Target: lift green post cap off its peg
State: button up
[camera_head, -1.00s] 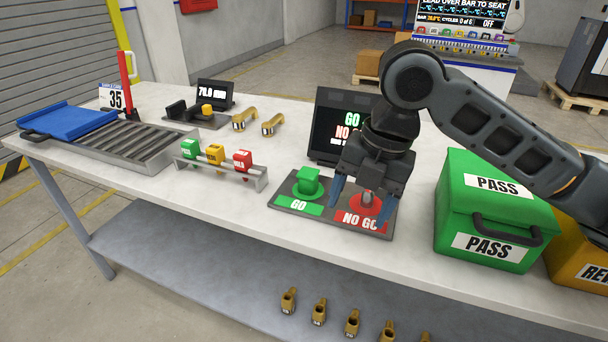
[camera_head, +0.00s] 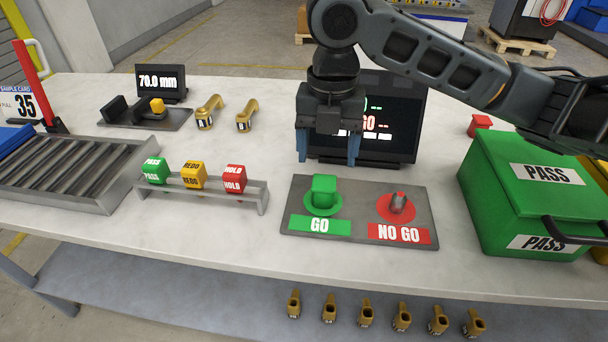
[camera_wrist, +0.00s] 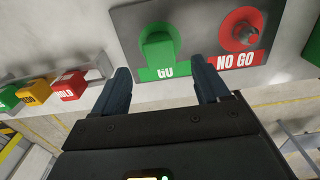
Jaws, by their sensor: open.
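The green post cap (camera_head: 324,188) sits over its peg on a green round base, on the GO side of the grey fixture plate (camera_head: 361,226). The peg under it is hidden. In the wrist view the cap (camera_wrist: 158,46) lies ahead of and between my finger lines. My gripper (camera_head: 328,157) is open and empty, pointing down, above and behind the cap in the head view, apart from it. On the NO GO side a bare metal peg (camera_head: 399,203) stands on a red round base.
A display (camera_head: 398,130) stands behind the plate, partly hidden by my arm. A rack (camera_head: 205,192) with PASS, REDO and HOLD blocks is at left. Several brass parts lie below the table edge.

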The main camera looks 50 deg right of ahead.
aim_at(324, 180)
jog(key=shift+a+f+p, duration=0.15)
jog(key=shift+f+p, duration=0.25)
jog(key=shift+f, duration=3.4)
jog(key=c, duration=1)
jog(key=shift+r, duration=0.1)
jog(key=shift+r, duration=0.4)
jog(key=r, duration=0.3)
jog(key=shift+s+d+r+b, duration=0.1)
jog(key=shift+d+r+b, duration=0.15)
jog(key=shift+b, duration=0.1)
jog(key=s+d+r, duration=0.1)
jog(key=d+r, duration=0.1)
jog(key=d, duration=0.1)
jog(key=s+d+r+b, duration=0.1)
jog(key=s+d+r, duration=0.1)
jog(key=d, duration=0.1)
jog(key=s+d+r, duration=0.2)
jog(key=d, duration=0.2)
jog(key=shift+s+r+b, duration=0.1)
jog(key=shift+r+b, duration=0.2)
jog(key=shift+b, duration=0.05)
